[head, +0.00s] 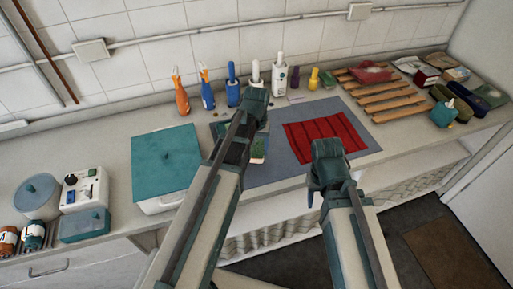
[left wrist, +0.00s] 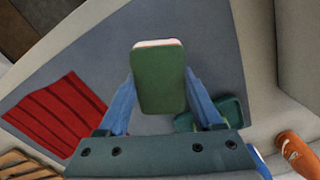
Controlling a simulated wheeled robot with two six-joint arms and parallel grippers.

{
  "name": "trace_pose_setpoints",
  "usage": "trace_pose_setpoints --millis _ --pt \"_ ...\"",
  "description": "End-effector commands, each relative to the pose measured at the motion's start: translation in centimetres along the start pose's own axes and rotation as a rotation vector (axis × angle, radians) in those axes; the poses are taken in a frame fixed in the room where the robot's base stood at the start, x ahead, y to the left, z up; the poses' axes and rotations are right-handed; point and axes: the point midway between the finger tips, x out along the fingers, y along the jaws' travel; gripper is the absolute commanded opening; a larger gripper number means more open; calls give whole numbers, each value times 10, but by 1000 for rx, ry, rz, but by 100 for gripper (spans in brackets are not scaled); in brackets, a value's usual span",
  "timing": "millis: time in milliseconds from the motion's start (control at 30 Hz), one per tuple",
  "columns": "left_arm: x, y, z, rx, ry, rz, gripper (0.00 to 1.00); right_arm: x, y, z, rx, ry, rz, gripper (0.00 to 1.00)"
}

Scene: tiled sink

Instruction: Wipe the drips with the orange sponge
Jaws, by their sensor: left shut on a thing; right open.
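My left gripper (head: 250,125) is shut on a green sponge-like block (left wrist: 158,80) with a pale edge, held between its two blue fingers in the left wrist view. In the head view, a green piece with a pale edge (head: 258,150) shows just under this gripper, above the grey mat (head: 275,170). I see no orange sponge in either view, and I cannot make out any drips. My right gripper (head: 330,160) is open and empty, in front of the red cloth (head: 325,135) on the mat. My left arm hides part of the mat.
A teal-lidded box (head: 165,160) stands left of the mat. An orange spray bottle (head: 181,95), a blue one (head: 207,92) and other bottles line the wall. A wooden rack (head: 385,95) is at the right. Another dark green item (left wrist: 218,112) lies beside the held block.

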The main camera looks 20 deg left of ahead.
Motion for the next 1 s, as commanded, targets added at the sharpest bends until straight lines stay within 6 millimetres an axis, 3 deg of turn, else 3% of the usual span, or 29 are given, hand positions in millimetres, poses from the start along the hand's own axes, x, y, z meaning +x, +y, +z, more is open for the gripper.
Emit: trace_pose_setpoints --millis 233,567,1000 --pt "-4 0 0 0 0 0 23 -4 0 0 0 0 0 50" --pt "-31 0 0 0 0 0 23 -31 3 2 0 0 0 50" --pt "-29 0 0 0 0 0 23 -29 3 2 0 0 0 50"
